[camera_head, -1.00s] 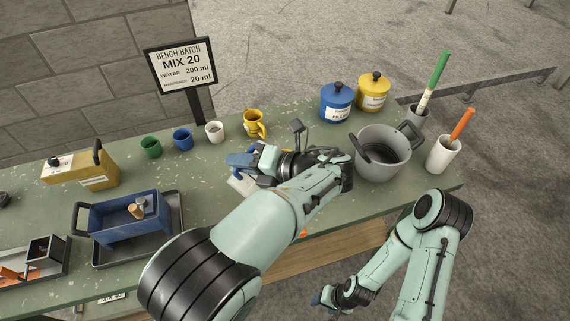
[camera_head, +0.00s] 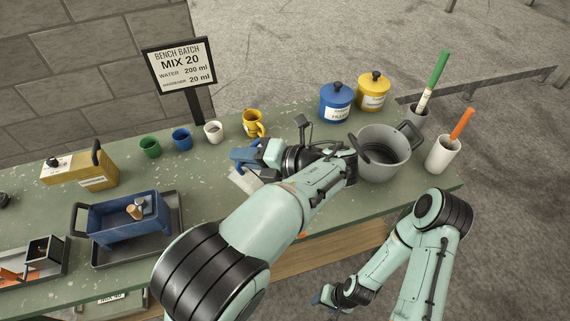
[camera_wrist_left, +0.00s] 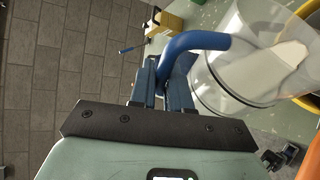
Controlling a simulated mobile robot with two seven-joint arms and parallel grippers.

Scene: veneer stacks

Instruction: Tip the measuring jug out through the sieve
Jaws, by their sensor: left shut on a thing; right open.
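My left gripper (camera_head: 241,157) is over the middle of the bench. In the left wrist view, its blue fingers (camera_wrist_left: 163,84) are shut on the curved blue handle of the clear measuring jug (camera_wrist_left: 235,88). The jug looks tilted in that view, with a white shape inside or behind its wall; I cannot tell which. In the head view my arm and gripper hide most or all of the jug. I cannot make out the sieve in either view. My right gripper (camera_head: 325,297) is open and low, in front of the bench edge.
A grey pot (camera_head: 398,170) stands right of my left wrist. Blue and yellow lidded canisters (camera_head: 336,104) and a yellow mug (camera_head: 254,124) stand behind. Small cups line the back. A blue box (camera_head: 118,226) sits in a dark tray at left. Brush holders (camera_head: 441,158) stand at right.

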